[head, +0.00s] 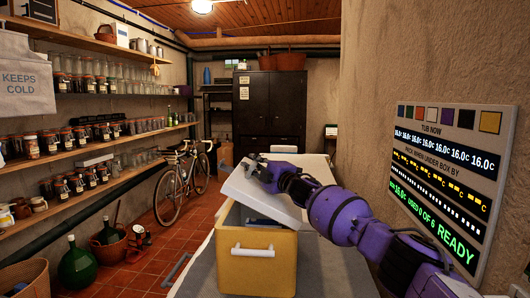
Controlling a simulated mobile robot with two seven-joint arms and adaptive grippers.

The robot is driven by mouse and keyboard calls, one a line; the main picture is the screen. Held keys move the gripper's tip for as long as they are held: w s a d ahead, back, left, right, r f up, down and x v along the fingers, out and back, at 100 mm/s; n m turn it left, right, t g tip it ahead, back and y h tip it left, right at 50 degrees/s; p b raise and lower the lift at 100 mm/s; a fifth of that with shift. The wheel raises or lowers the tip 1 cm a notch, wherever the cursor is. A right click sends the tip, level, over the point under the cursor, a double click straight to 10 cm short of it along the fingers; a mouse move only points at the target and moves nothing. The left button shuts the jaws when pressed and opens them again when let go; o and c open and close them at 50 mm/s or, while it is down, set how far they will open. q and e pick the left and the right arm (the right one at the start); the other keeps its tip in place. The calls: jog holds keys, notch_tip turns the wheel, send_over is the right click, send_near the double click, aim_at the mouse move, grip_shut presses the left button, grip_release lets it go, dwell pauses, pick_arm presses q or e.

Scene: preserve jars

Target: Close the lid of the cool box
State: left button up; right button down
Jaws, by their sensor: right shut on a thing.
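The yellow cool box (226,268) stands on the grey table, with a white handle on its front. Its white lid (245,193) is tilted up, and the box is partly open below it. Something dark blue shows inside; most of the inside is hidden by the lid and the box wall. My right gripper (259,173), on the purple arm coming from the right, is shut on the lid at its raised upper part. The fingertips are small and partly hidden. My left gripper is not in view.
The table top (335,268) is bare to the right of the box. A wall panel (440,175) with displays is close on the right. Shelves of jars (75,140) line the left wall. A bicycle (182,180) and a dark cupboard (268,108) stand farther back.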

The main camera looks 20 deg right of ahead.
aim_at(261, 190)
jog(key=a+f+n+g, duration=0.1)
jog(key=f, duration=0.1)
jog(key=w+a+f+n+g+p, duration=0.1)
jog(key=a+f, duration=0.1)
jog(key=w+a+f+n+g, duration=0.1)
jog(key=f, duration=0.1)
jog(key=shift+w+a+n+h, duration=0.2)
jog(key=shift+n+h, duration=0.1)
jog(key=shift+w+a+f+n+g+p, duration=0.1)
jog(key=shift+a+f+n+g+p, duration=0.1)
jog(key=shift+f, duration=0.3)
jog(key=shift+w+a+f+n+g+p, duration=0.1)
jog(key=shift+f+g+p, duration=0.1)
jog(key=shift+f, duration=0.3)
jog(key=c, duration=2)
grip_release()
jog(key=shift+a+f, duration=0.1)
jog(key=v, duration=1.2)
jog(key=shift+a, duration=0.15)
